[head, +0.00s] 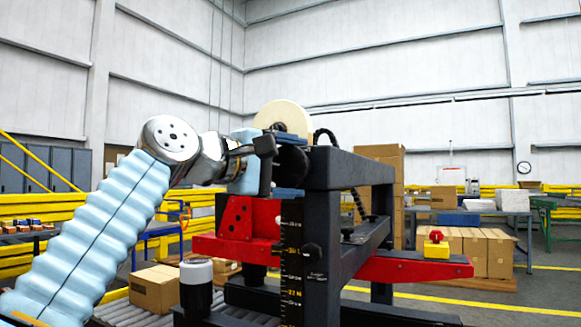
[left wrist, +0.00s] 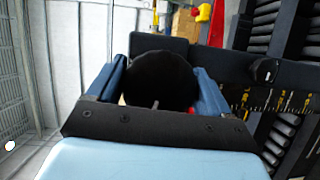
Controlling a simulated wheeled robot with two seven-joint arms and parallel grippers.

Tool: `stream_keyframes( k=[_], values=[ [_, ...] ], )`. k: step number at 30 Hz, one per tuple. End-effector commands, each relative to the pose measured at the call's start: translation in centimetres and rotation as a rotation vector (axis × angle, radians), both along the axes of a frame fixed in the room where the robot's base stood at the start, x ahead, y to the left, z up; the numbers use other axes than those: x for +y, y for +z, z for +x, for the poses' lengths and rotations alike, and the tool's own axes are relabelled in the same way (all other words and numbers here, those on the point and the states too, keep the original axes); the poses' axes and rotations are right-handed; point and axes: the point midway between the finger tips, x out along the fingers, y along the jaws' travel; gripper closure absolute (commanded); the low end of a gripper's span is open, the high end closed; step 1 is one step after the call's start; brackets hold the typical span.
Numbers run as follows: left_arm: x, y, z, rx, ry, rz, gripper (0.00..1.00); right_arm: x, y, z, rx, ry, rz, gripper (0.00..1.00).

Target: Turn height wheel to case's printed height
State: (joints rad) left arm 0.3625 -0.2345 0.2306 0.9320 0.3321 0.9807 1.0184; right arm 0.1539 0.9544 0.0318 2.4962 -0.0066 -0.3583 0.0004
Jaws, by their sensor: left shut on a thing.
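The height wheel is a black round knob (head: 293,158) high on the dark frame of the machine. In the left wrist view the wheel (left wrist: 160,82) fills the space between two blue fingers. My left gripper (head: 282,163) is shut on it, one finger above and one below in the head view. A black scale (head: 290,270) with yellow and white marks runs down the front post; its reading is too small to be sure of. A cardboard case (head: 155,288) sits on the rollers at lower left; no printed height is readable. My right gripper is out of view.
A red crossbeam (head: 415,268) juts out to the right, with a yellow block and red button (head: 436,243) on it. A cream tape roll (head: 283,117) stands above the frame. A black post with a white top (head: 196,272) stands beside the rollers.

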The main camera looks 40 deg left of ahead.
Motion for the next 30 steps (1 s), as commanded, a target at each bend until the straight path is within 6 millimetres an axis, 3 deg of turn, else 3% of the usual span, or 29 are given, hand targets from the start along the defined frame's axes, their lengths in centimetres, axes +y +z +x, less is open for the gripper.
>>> stream_keyframes(
  k=[23, 24, 27, 30],
  values=[
    [-0.18, -0.35, 0.1, 0.032, -0.007, 0.097, 0.51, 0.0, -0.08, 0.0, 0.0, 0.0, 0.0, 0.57],
    [-0.18, -0.36, 0.1, 0.032, -0.007, 0.097, 0.14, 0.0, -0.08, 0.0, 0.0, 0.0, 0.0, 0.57],
    [-0.15, -0.3, 0.08, 0.03, -0.005, 0.097, 0.0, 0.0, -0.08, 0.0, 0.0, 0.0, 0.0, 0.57],
    [-0.11, -0.24, 0.06, 0.028, -0.004, 0.097, 0.0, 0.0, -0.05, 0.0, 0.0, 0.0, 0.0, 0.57]
  ],
)
